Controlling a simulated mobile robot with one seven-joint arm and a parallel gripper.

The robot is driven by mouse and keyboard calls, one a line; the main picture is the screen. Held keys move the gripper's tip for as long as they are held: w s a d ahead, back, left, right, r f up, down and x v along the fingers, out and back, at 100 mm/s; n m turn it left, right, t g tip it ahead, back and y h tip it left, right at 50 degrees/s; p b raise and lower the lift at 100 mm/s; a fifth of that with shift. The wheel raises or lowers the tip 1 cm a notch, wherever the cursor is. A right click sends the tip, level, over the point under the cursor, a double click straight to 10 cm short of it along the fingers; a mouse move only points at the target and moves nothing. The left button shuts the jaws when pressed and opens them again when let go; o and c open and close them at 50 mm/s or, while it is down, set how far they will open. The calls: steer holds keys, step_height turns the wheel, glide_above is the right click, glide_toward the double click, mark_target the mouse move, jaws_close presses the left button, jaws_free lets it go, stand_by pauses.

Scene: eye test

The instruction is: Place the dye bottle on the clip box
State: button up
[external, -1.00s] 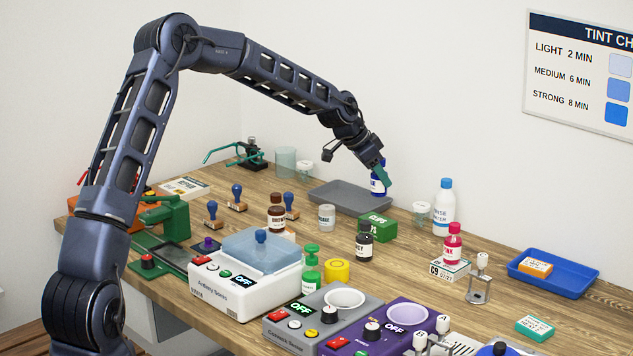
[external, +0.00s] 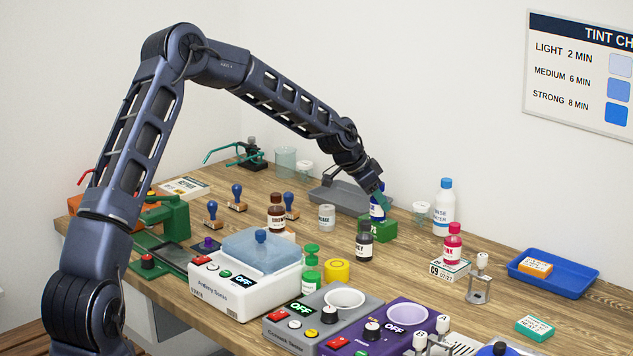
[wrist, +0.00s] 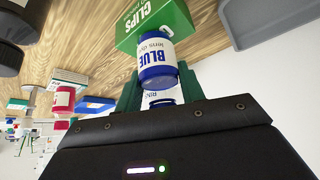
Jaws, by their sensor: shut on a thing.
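The dye bottle (external: 377,212) is blue with a white label reading BLUE in the wrist view (wrist: 157,55). My gripper (external: 380,194) is shut on it, with a teal finger on each side in the wrist view (wrist: 159,88). The bottle looks about upright. The clip box (external: 378,230) is a green box marked CLIPS, also in the wrist view (wrist: 150,22). The bottle's lower end is over the box's top. Whether it touches the box I cannot tell.
A dark bottle (external: 365,244) stands just in front of the clip box. A grey tray (external: 325,196) lies behind it to the left.

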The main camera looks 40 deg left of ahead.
steer(key=o, duration=1.1)
steer(key=shift+f, duration=0.1)
steer(key=shift+c, duration=0.2)
steer(key=v, duration=1.1)
steer(key=s+d+r+n+y, duration=0.1)
steer(key=s+d+r, duration=0.3)
steer(key=s, duration=0.6)
steer(key=s+d+r+g+y, duration=0.1)
steer(key=s+d+r, duration=0.1)
steer(key=s+r, duration=0.6)
steer(key=s+d+r+n+y, duration=0.1)
steer(key=s+d+r, duration=0.25)
steer(key=s, duration=0.75)
steer(key=s+a+n, duration=0.1)
steer(key=s+n, duration=0.3)
steer(key=s, duration=2.6)
steer(key=shift+a+f, duration=0.25)
steer(key=shift+f, duration=0.1)
